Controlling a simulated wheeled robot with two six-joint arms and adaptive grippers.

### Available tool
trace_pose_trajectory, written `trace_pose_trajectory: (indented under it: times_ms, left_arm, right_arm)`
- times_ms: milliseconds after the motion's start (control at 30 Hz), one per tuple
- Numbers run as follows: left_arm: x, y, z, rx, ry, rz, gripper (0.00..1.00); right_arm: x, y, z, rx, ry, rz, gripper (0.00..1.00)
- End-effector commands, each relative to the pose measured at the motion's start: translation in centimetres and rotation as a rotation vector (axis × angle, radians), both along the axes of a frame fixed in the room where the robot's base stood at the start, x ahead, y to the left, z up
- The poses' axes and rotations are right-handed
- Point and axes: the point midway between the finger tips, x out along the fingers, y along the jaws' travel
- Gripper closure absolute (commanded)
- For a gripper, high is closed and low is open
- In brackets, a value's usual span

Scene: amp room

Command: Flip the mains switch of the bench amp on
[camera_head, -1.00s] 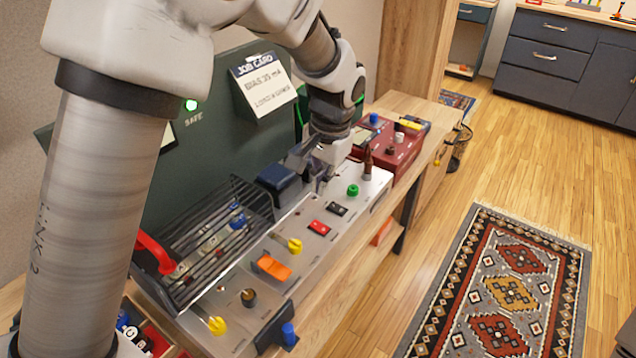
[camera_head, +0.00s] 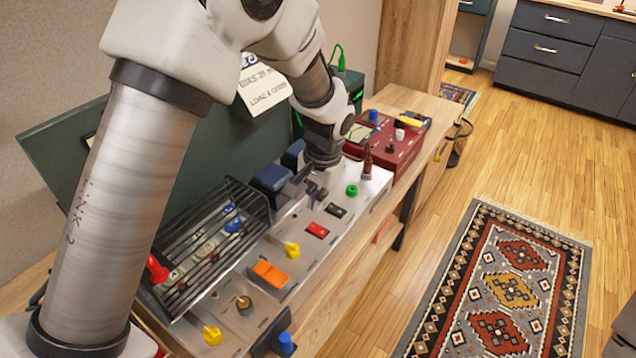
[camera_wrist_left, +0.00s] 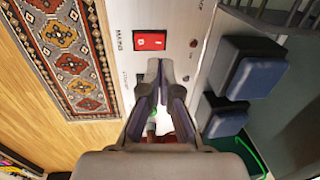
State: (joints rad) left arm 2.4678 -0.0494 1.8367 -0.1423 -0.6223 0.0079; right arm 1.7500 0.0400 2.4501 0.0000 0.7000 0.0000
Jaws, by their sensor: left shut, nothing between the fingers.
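The bench amp (camera_head: 290,262) is a long silver chassis on the wooden bench. Its mains switch (camera_head: 317,230) is a red rocker on the top panel; in the left wrist view the red rocker (camera_wrist_left: 150,40) sits beside the printed word MAINS. My left gripper (camera_head: 317,193) is shut and empty, low over the panel, behind and slightly right of the black switch's left side. In the left wrist view the closed fingertips (camera_wrist_left: 160,68) point toward the red rocker and appear a short way from it. I cannot tell how high they are. My right gripper is not in view.
A black switch (camera_head: 335,210) and green knob (camera_head: 351,190) lie close to the gripper. Dark blue-topped blocks (camera_head: 272,178) and a barred cage (camera_head: 205,245) stand along the back. A red box (camera_head: 398,145) is beyond.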

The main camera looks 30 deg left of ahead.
Motion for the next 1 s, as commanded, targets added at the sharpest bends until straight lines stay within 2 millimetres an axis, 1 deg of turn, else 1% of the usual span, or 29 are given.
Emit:
trace_pose_trajectory:
  times_ms: [33, 100, 200, 300, 433, 700, 800, 1000]
  left_arm:
    - [-0.1, 0.1, -1.2, 0.0, 0.004, -0.001, 1.0]
    - [-0.1, 0.3, -2.6, 0.0, 0.004, -0.001, 1.0]
    - [0.0, 0.5, -4.3, 0.0, 0.004, -0.001, 1.0]
    - [0.1, 0.7, -5.4, -0.001, 0.002, 0.0, 1.0]
    - [0.1, 0.7, -5.9, 0.0, -0.001, 0.0, 1.0]
    - [0.1, 0.8, -6.0, 0.0, -0.001, 0.0, 1.0]
    - [0.1, 1.0, -6.5, -0.001, 0.001, 0.0, 1.0]
    - [0.1, 0.9, -6.5, 0.0, 0.0, -0.001, 1.0]
  right_arm:
    - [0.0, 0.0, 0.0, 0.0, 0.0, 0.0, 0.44]
    - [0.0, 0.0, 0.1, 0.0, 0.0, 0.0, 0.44]
    - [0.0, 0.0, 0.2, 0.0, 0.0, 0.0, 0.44]
    - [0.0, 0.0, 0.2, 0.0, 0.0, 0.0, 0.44]
    - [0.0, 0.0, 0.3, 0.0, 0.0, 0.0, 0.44]
    - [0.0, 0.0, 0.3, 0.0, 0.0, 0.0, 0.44]
    - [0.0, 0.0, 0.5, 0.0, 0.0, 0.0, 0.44]
    - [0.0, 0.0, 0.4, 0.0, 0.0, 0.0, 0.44]
